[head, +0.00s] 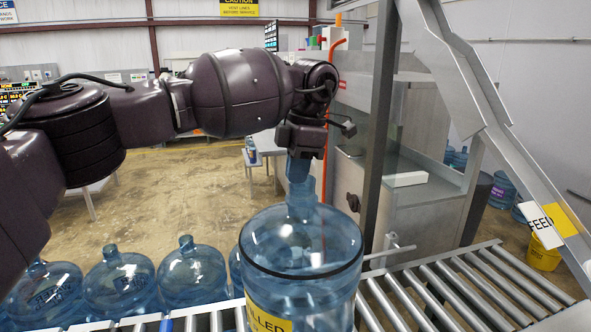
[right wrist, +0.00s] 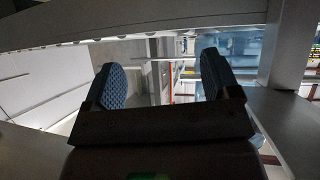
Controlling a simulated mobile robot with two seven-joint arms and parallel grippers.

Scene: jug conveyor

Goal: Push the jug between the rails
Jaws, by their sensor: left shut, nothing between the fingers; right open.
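A large clear blue jug (head: 300,245) stands upright on the roller conveyor in the head view, with a yellow label partly cut off by the lower edge. My left gripper (head: 298,170) is shut and points down at the jug's neck. It holds nothing, and I cannot tell whether it touches the neck. The conveyor (head: 470,290) runs on to the right of the jug. A grey metal rail (head: 455,65) slopes down at the right with a FEED sign. My right gripper (right wrist: 165,85) shows in the right wrist view, open and empty, its two blue pads apart.
Several blue jugs (head: 192,275) stand in a row at the lower left. A machine cabinet with a clear panel (head: 420,200) stands behind the conveyor. A dark upright post (head: 380,130) rises just right of the jug. The rollers right of the jug are bare.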

